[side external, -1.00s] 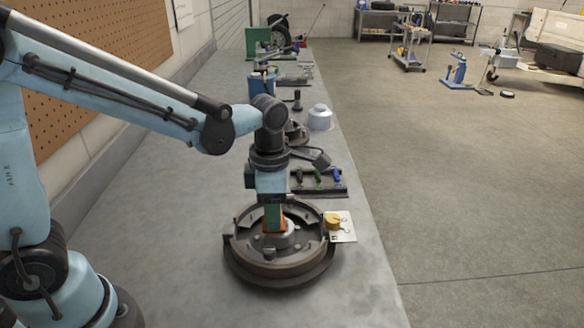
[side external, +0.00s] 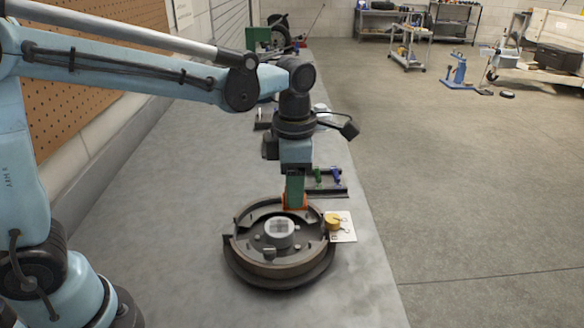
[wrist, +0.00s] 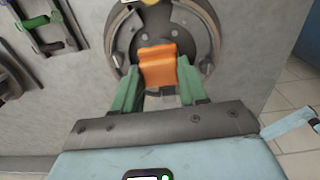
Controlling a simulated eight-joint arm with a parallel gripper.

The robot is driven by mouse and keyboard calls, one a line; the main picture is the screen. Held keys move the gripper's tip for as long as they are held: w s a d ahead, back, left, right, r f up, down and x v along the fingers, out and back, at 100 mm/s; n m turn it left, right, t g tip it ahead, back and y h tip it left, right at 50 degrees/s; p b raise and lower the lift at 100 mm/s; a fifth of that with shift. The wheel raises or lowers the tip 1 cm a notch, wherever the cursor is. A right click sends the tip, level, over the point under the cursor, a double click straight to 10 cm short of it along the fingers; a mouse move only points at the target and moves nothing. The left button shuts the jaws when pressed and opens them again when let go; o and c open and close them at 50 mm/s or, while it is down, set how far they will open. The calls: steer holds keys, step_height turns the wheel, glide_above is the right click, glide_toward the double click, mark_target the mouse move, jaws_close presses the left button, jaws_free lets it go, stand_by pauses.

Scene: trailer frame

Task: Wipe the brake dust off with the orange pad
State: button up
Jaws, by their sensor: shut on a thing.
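My gripper (side external: 295,190) points down with green fingers shut on the orange pad (side external: 303,203). In the wrist view the pad (wrist: 158,66) sits between both green fingers. It is at the far edge of the round brake assembly (side external: 277,271) in the side view, clear of the central hub (side external: 279,230). I cannot tell whether the pad touches the metal. The brake assembly lies flat on the bench and also shows in the wrist view (wrist: 205,25). Dark brown patches mark its ring; I cannot tell dust from rust.
A yellow round object (side external: 332,220) sits on a white card (side external: 344,233) right of the brake assembly. A dark rack with green and blue items (side external: 328,190) stands behind. The grey bench (side external: 190,210) is clear to the left; its right edge is close.

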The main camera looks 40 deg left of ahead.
steer(key=shift+r, duration=1.2)
steer(key=shift+f, duration=0.2)
